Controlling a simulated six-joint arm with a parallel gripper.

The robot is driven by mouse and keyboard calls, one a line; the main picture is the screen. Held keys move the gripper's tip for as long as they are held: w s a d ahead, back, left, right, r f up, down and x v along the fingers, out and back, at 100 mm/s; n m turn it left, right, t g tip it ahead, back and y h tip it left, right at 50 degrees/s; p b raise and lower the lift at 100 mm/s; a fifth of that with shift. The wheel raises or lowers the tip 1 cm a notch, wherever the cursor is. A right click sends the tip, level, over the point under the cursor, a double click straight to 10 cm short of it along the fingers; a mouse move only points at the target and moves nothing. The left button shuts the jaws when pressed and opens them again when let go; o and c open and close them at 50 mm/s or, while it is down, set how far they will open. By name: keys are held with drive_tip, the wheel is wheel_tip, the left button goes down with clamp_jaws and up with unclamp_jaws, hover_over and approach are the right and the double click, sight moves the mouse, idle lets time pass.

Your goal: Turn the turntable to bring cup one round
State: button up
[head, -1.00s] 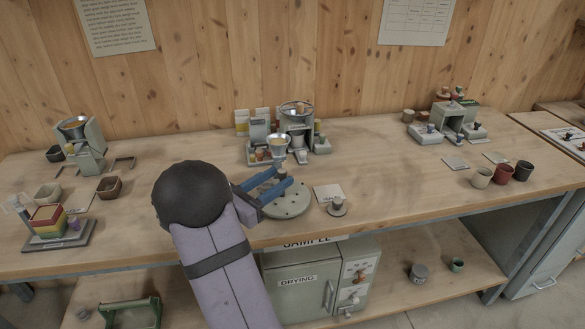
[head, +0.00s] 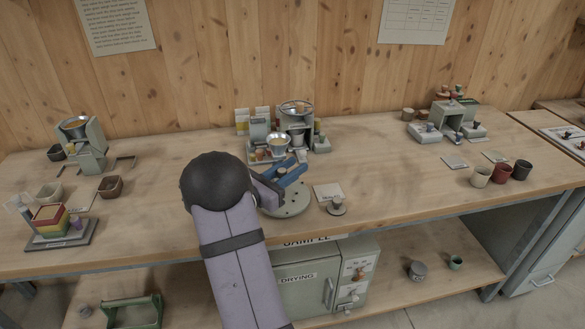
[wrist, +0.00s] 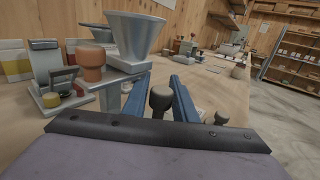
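The turntable is a round grey disc (head: 287,207) with small dark spots near its rim, on the bench's front middle in the head view. My gripper (head: 296,166) has two blue fingers reaching over its far side; my arm covers its left part. In the wrist view my gripper (wrist: 160,82) has its fingers apart, with a dark round-topped knob (wrist: 160,99) between them. Contact with the knob cannot be told. No cup marked as one can be made out.
A grey mixer station (head: 296,125) with a metal bowl (head: 278,145) stands just behind the turntable. A metal cone (wrist: 135,35) is close to the left finger in the wrist view.

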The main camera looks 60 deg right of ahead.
clamp_jaws()
drive_tip(key=shift+s+a+m+g+y, duration=0.15)
drive_tip(key=shift+m+g+y, duration=0.1)
drive_tip(key=shift+m+g, duration=0.4)
drive_tip(key=shift+s+d+m+g+y, duration=0.1)
drive_tip(key=shift+s+m+g+y, duration=0.2)
drive_tip(key=shift+g, duration=0.6)
drive_tip(key=shift+s+a+m+g+y, duration=0.1)
drive_tip(key=shift+m+g+y, duration=0.05)
drive_tip(key=shift+m+g, duration=0.5)
drive_tip(key=o, duration=0.5)
unclamp_jaws()
drive_tip(key=shift+b+v, duration=0.55)
drive_tip(key=shift+v, duration=3.1)
